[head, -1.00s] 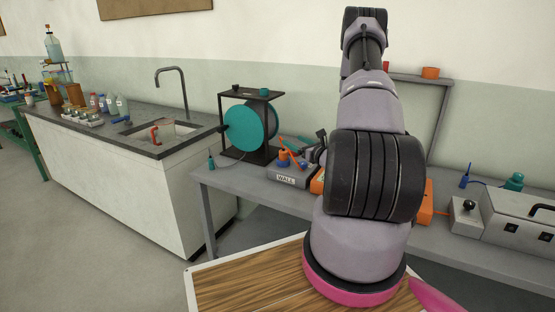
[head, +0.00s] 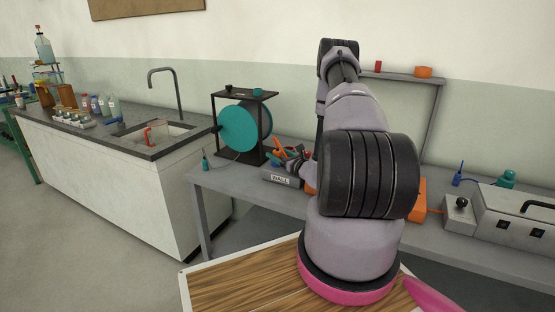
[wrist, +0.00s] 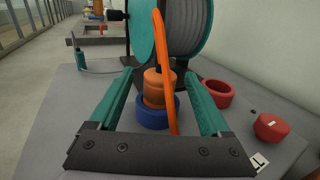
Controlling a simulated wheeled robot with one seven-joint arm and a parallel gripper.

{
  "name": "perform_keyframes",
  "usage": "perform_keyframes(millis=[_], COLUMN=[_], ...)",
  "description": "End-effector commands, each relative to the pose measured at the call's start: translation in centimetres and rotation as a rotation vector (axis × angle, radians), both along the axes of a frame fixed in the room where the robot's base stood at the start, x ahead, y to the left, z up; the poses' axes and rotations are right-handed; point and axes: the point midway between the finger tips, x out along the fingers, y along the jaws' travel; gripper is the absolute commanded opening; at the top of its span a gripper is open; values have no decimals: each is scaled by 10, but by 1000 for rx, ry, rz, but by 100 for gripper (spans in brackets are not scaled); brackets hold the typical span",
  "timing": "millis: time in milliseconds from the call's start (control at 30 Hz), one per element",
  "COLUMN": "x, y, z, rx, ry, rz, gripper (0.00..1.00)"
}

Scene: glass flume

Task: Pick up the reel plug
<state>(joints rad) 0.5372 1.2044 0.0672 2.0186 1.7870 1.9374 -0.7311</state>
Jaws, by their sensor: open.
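The reel plug looks to be the small teal plug (head: 205,163) upright at the left end of the grey bench, with a thin cable running toward the reel. In the wrist view the teal plug (wrist: 80,59) stands at the upper left, apart from the fingers. The reel (head: 240,129) has a teal disc in a black frame, and it fills the top of the wrist view (wrist: 138,25). My gripper (wrist: 159,74) is open, its two teal fingers on either side of an orange piece (wrist: 155,88) in a blue ring (wrist: 155,112). Contact cannot be told.
An orange strip (wrist: 162,50) rises between the fingers. A red ring (wrist: 217,93) and a red cap (wrist: 271,128) lie to the right. The block marked WALL (head: 281,178) is close to my gripper. The bench is clear around the teal plug.

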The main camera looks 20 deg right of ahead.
Motion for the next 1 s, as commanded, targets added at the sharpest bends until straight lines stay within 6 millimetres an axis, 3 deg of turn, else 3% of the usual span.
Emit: perform_keyframes(millis=[300,367,500,533,833,1000], x=[8,8,8,8,8,8], y=[2,2,2,2,2,2], z=[0,0,0,0,2,15], rx=[2,2,2,2,1,-1], ry=[0,0,0,0,-1,-2], rz=[-1,-1,-1,-1,-1,0], gripper=[81,62,9,0,0,0])
